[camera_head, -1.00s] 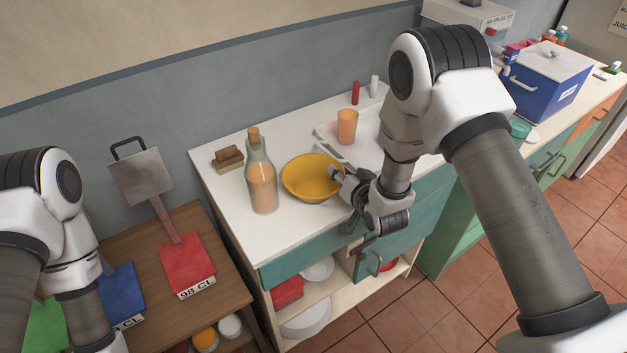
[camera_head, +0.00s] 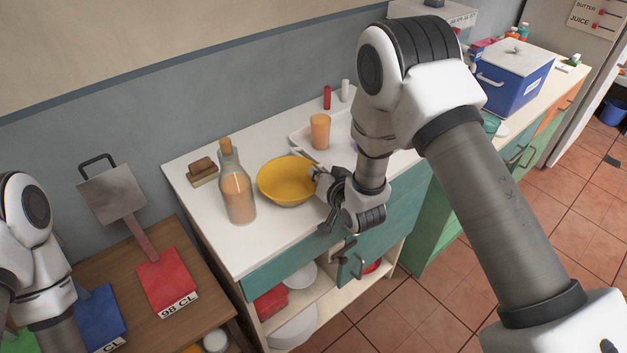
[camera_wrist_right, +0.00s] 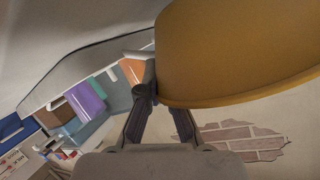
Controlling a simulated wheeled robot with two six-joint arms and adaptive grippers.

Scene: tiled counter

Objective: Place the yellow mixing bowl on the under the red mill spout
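The yellow mixing bowl (camera_head: 284,184) stands on the white counter, right of the bottle. It fills the upper right of the right wrist view (camera_wrist_right: 235,50). My right gripper (camera_head: 322,180) is at the bowl's right rim. In the wrist view its fingers (camera_wrist_right: 163,92) straddle the rim and look closed on it; one fingertip is partly hidden by the bowl. The likely red mill, a red base (camera_head: 166,283) marked "98 CL" with a post and grey head (camera_head: 112,194), stands on the wooden table at left. I cannot make out a spout. My left gripper is out of frame.
A bottle of orange liquid (camera_head: 237,190) stands close left of the bowl, between it and the wooden table (camera_head: 196,313). Brown blocks (camera_head: 203,170) lie behind it. An orange cup (camera_head: 320,131) is behind the bowl. A blue base (camera_head: 98,318) is beside the red one.

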